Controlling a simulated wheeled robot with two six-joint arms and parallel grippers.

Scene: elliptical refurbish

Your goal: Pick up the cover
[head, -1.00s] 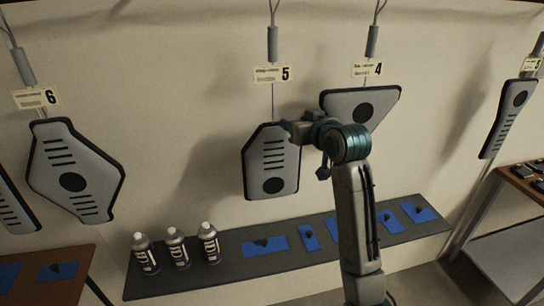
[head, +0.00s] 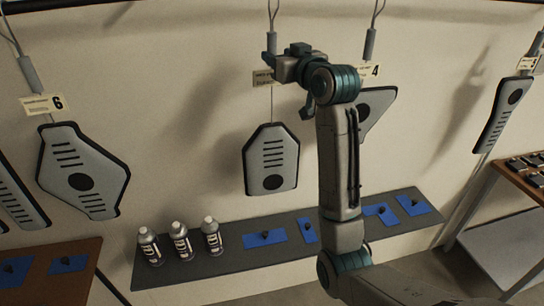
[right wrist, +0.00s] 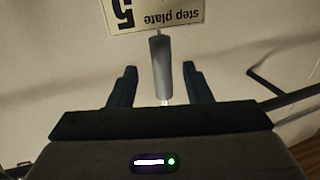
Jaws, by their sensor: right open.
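Several grey covers with dark edges hang along the wall. The cover on hanger 5 (head: 271,160) has slots and a dark round spot, and hangs upright. Its yellow tag (head: 263,77) is partly hidden by my right gripper (head: 271,65). In the right wrist view the "step plate 5" tag (right wrist: 155,12) shows upside down. There, the grey hanger cylinder (right wrist: 161,65) shows between the two spread fingers of my right gripper (right wrist: 159,85), with gaps on both sides. The gripper is open and above the cover. My left gripper is not seen.
The cover at tag 6 (head: 82,172) hangs to the left; the cover at tag 4 (head: 376,108) is partly behind my right arm. Below, a dark shelf (head: 190,271) holds spray cans (head: 180,242) and blue mats (head: 265,239). Tables stand at both sides.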

